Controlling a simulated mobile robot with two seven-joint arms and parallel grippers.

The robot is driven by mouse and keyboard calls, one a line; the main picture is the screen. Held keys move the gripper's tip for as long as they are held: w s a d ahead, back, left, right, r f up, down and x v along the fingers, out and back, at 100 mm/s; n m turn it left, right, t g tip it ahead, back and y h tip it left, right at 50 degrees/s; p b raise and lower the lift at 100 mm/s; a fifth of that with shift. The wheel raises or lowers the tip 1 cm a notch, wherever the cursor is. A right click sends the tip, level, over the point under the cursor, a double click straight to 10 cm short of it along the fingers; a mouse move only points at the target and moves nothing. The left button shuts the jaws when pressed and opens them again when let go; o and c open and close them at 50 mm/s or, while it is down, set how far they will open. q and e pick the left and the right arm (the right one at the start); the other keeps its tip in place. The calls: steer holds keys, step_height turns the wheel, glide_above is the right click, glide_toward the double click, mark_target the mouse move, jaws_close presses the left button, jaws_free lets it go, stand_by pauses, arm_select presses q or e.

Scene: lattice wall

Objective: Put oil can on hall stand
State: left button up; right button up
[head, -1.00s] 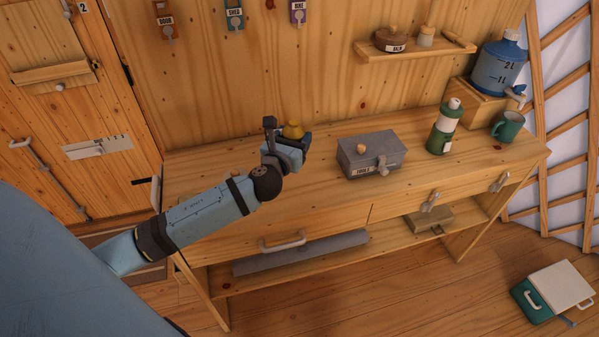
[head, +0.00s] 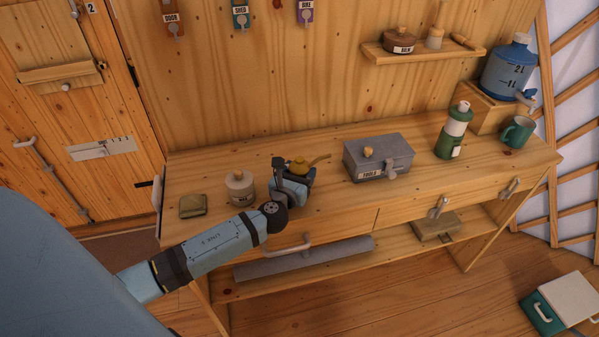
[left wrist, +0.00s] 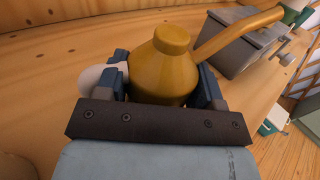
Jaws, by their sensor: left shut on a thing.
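The oil can (head: 300,166) is yellow, with a round cap and a long thin spout pointing right. My left gripper (head: 291,184) is shut on it over the left part of the hall stand (head: 330,205), a wooden bench-like piece with drawers and a lower shelf. In the left wrist view the oil can (left wrist: 172,68) looks upright between the jaws (left wrist: 165,88), its spout rising to the upper right. The can's base is hidden, so I cannot tell whether it touches the top. My right gripper is not in view.
To the right are a grey tool box (head: 378,160), a green-and-white flask (head: 453,130), a green mug (head: 517,132) and a blue water jug (head: 507,72). Bare top lies between can and tool box.

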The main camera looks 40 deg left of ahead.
arm_select(q)
steer(key=shift+f, duration=0.1)
steer(key=o, duration=1)
steer(key=v, duration=1.1)
steer(key=shift+s+b, duration=0.1)
steer(key=shift+b, duration=0.25)
steer(key=shift+s+d+r, duration=0.15)
steer(key=shift+s+r, duration=0.05)
steer(key=shift+s, duration=0.2)
